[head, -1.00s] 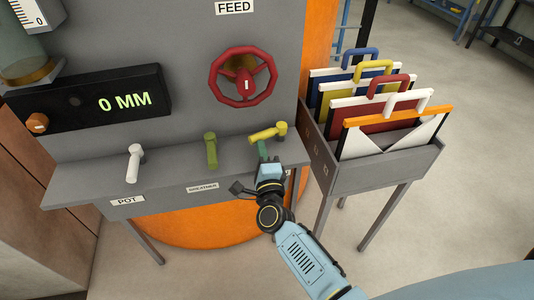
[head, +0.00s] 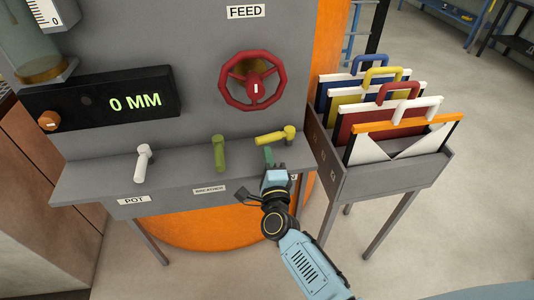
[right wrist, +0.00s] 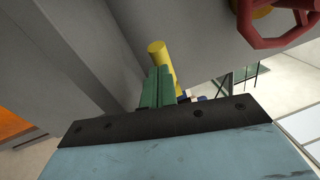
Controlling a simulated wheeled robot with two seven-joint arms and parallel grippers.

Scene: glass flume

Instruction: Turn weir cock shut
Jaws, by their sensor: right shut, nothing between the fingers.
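Three cocks stand on the grey ledge: a white one (head: 143,162), an olive-green one (head: 219,153) and a yellow one (head: 275,136) at the right. The yellow handle points left along the ledge, while the white and green handles point to the front. The label below the yellow cock is mostly hidden by my arm, so I cannot read it. My right gripper (head: 268,156) is shut and empty, just in front of the yellow handle. In the right wrist view its green fingers (right wrist: 158,88) are together, with the yellow handle (right wrist: 160,56) just beyond them; contact is unclear. My left gripper is not in view.
A red handwheel (head: 252,81) is on the panel above the yellow cock. A display (head: 103,101) reads 0 MM. A grey rack (head: 392,178) of coloured boards with handles stands close at the right. The floor in front is clear.

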